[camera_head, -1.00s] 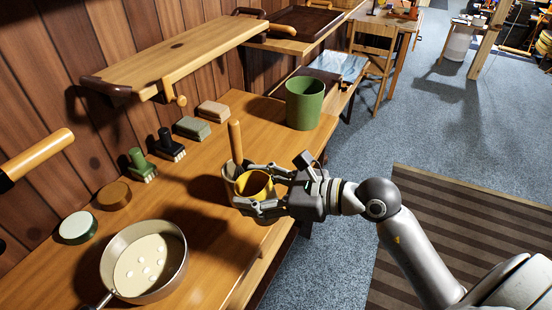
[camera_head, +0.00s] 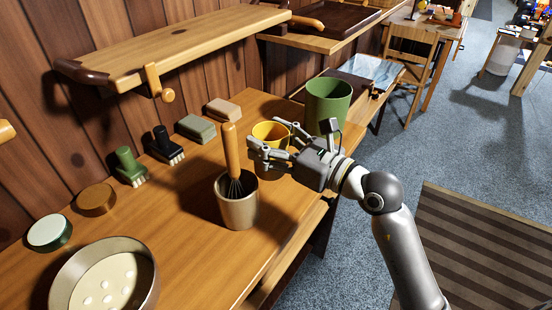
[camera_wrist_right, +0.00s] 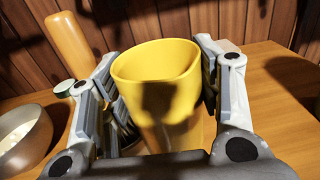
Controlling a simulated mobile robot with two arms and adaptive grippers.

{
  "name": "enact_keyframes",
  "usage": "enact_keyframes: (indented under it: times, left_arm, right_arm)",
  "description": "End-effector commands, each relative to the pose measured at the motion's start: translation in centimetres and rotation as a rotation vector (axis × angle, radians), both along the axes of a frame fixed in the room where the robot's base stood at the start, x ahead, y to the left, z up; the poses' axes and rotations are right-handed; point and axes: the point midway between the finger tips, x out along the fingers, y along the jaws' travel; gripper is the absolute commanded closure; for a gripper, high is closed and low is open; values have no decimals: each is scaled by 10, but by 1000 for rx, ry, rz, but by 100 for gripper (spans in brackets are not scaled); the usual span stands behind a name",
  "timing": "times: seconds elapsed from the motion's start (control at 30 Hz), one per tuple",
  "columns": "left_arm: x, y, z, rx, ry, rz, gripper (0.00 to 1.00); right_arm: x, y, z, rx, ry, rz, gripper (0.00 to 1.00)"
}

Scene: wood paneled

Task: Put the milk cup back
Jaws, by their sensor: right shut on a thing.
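The yellow cup (camera_head: 270,131), which I take to be the milk cup, is between the fingers of my right gripper (camera_head: 270,148). In the right wrist view the cup (camera_wrist_right: 165,95) stands upright with its open rim up, a finger against each side. The right gripper is shut on it. In the head view the cup is beside the green bin (camera_head: 327,100) and behind the beige whisk cup (camera_head: 238,208). The fingers hide part of its side. I cannot tell whether its base touches the counter. My left gripper is not in view.
Brushes, blocks and round tins line the wall. A wooden shelf (camera_head: 180,45) hangs above. The counter's front right edge is near the arm.

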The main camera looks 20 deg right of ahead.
Motion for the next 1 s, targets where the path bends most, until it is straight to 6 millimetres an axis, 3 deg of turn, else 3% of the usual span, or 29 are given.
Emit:
enact_keyframes:
  times: [0.13,0.4,0.57,0.8,1.0]
  left_arm:
    - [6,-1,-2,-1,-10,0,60]
    - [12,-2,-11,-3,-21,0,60]
    - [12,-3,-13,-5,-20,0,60]
    - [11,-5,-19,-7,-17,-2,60]
    - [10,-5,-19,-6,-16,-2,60]
  right_arm:
    - [27,-13,-16,0,2,-3,92]
    - [57,-26,-57,1,-2,-1,92]
    - [63,-28,-65,0,-1,1,92]
    - [67,-30,-96,1,1,0,92]
    - [67,-30,-100,-1,-3,-1,92]
